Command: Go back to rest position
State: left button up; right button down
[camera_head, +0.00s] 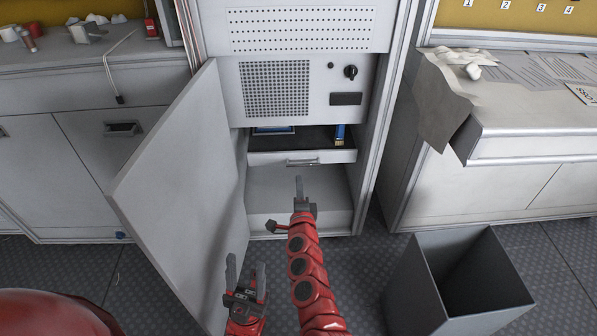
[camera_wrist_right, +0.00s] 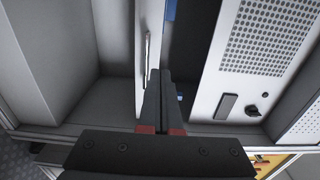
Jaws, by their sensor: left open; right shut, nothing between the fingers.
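My right gripper (camera_head: 298,183) is shut and empty in front of the open cabinet, just below the drawer handle (camera_head: 302,161) in the head view. In the right wrist view its fingers (camera_wrist_right: 162,78) are together beside the handle (camera_wrist_right: 147,60); whether they touch it I cannot tell. The drawer (camera_head: 262,158) holds a blue-framed item (camera_head: 273,130) at the left and a small blue item (camera_head: 340,134) at the right.
The cabinet door (camera_head: 180,185) stands open to the left, close to my left gripper. A grey open bin (camera_head: 420,290) stands on the floor at the right. Counters flank the cabinet on the left (camera_head: 60,70) and right (camera_head: 540,120). Some floor shows between cabinet and bin.

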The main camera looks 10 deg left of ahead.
jog(key=shift+p+v, duration=0.3)
jog(key=shift+v, duration=1.55)
